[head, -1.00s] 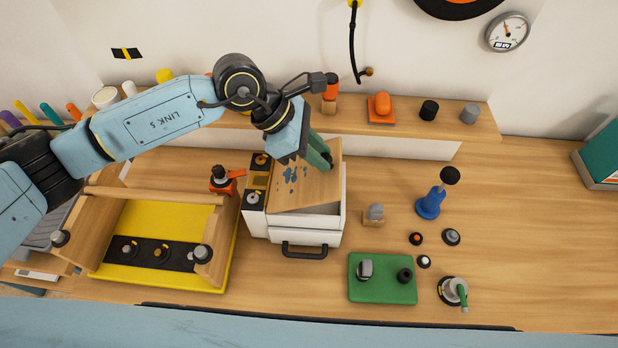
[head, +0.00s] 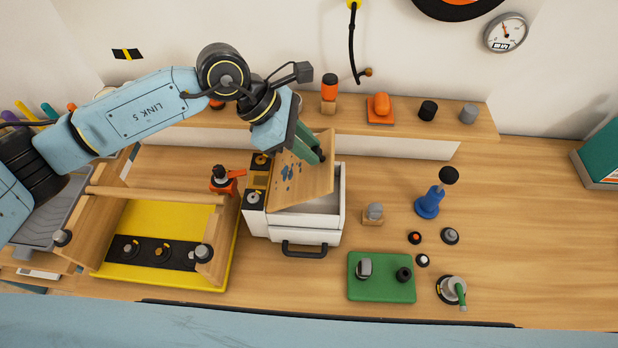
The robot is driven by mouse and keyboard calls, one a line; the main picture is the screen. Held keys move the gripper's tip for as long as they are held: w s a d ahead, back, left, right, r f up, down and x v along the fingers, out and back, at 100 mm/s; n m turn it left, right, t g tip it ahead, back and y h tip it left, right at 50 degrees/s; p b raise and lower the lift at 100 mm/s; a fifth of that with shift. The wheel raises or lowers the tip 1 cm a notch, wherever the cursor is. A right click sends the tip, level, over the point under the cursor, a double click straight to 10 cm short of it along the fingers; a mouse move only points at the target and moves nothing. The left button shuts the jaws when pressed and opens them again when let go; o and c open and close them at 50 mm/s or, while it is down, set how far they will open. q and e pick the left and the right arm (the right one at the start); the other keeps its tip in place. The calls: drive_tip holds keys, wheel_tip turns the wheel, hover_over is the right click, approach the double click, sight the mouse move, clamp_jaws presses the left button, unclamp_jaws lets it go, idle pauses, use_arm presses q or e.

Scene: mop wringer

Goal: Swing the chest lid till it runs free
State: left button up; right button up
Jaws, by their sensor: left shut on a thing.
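The white chest (head: 306,228) stands on the bench with a black handle (head: 304,249) on its front. Its wooden lid (head: 308,180), marked with blue paint spots, is tilted up towards the left, and the chest's inside shows to the right of it. My left gripper (head: 318,158) has green fingers and is shut on the lid near its upper right edge. The fingers partly hide that edge. The lid's left side is by a strip with dark knobs on the chest. My right gripper does not show.
A wooden frame on a yellow tray (head: 150,218) stands left of the chest, with a red-handled clamp (head: 222,180) between. Right are a small grey knob on a block (head: 374,213), a green plate (head: 382,290) and a blue stand (head: 429,204). A shelf (head: 400,128) runs behind.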

use_arm(q)
drive_tip(key=shift+a+r, duration=0.45)
drive_tip(key=shift+a, duration=0.3)
drive_tip(key=shift+a+r, duration=0.3)
drive_tip(key=shift+a, duration=0.2)
drive_tip(key=shift+a+r, duration=0.25)
drive_tip(key=shift+a, duration=0.2)
drive_tip(key=shift+a+r, duration=0.2)
drive_tip(key=shift+a, duration=0.35)
drive_tip(key=shift+a+r, duration=0.2)
drive_tip(key=shift+a, duration=0.3)
drive_tip(key=o, duration=0.9)
